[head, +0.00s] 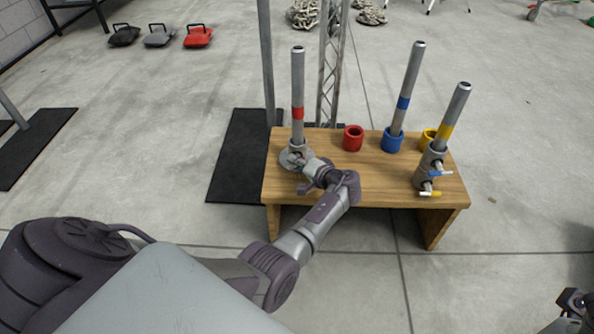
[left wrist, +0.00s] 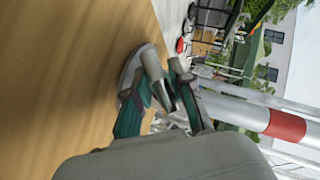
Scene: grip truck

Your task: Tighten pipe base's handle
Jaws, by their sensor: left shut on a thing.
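The grey pipe with a red band (head: 298,95) stands upright in a round pipe base (head: 287,161) at the left end of the wooden bench. My left gripper (head: 303,162) is at the front of this base, low on its collar. In the left wrist view the left gripper's teal-edged fingers (left wrist: 158,98) close around a small grey metal part beside the pipe, apparently the base's handle (left wrist: 155,76). The handle is mostly hidden in the head view. The red-banded pipe (left wrist: 235,110) runs to the right there. A dark part of my right arm shows at the lower right edge; its fingers are unclear.
The wooden bench (head: 380,185) also bears a red ring (head: 353,138), a blue-banded pipe (head: 407,85) in a blue ring, and a tilted yellow-banded pipe (head: 453,115) in a grey holder with blue and yellow handles. A metal truss stands behind. Floor left of the bench holds a black mat (head: 235,160).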

